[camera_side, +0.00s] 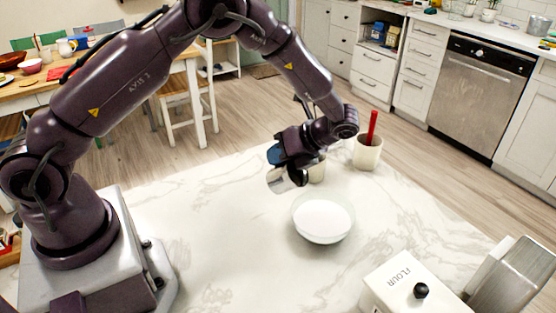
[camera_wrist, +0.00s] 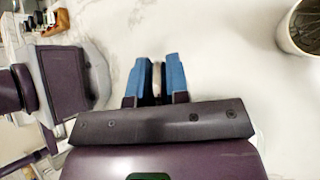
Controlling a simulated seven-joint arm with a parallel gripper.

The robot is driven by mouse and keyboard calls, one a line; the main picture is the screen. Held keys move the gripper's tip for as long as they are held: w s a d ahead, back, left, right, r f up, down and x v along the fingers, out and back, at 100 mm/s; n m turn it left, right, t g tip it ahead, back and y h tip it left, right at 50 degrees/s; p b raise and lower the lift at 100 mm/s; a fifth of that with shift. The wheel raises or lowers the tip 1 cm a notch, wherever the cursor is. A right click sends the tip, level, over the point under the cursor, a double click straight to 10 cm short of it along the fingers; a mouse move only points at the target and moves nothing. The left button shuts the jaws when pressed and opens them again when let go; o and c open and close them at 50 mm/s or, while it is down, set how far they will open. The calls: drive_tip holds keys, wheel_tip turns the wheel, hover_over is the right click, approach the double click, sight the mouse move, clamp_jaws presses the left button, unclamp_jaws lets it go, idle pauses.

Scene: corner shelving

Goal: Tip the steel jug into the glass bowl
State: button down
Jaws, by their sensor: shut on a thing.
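The steel jug (camera_side: 286,181) is in the side view, tilted, with its body just left of and above the glass bowl. My gripper (camera_side: 277,155) is shut on it; the blue fingers also show in the wrist view (camera_wrist: 157,80), with only a thin pale strip between them. The glass bowl (camera_side: 323,218) stands on the marble counter, with white contents inside. The jug is apart from the bowl's rim, and I cannot tell whether anything is running out of it.
A cream crock (camera_side: 367,153) with a red-handled tool stands behind the bowl, and a smaller cream vessel (camera_side: 317,170) is partly hidden behind my gripper. A white flour tin (camera_side: 403,283) and a metal box (camera_side: 508,278) stand at front right. The counter left of the bowl is clear.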

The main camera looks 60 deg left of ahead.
drive_tip(key=g+y, duration=0.1)
drive_tip(key=w+d+g+y, duration=0.1)
drive_tip(key=y, duration=0.1)
drive_tip(key=shift+d+y, duration=0.25)
drive_tip(key=shift+y, duration=0.05)
drive_tip(key=y, duration=0.1)
drive_tip(key=d+g+y, duration=0.1)
drive_tip(key=w+g+y, duration=0.1)
drive_tip(key=shift+d+f, duration=0.25)
drive_tip(key=shift+d, duration=0.15)
drive_tip(key=shift+w+d+r+g+y, duration=0.1)
drive_tip(key=shift+w+d+g+y, duration=0.1)
drive_tip(key=shift+d+g+y, duration=0.25)
drive_tip(key=shift+a+g+y, duration=0.15)
drive_tip(key=shift+g+y, duration=0.1)
drive_tip(key=shift+g, duration=0.1)
drive_tip(key=shift+w+d+r+y, duration=0.2)
drive_tip(key=shift+d+r+y, duration=0.1)
drive_tip(key=shift+d+y, duration=0.1)
drive_tip(key=shift+a, duration=0.15)
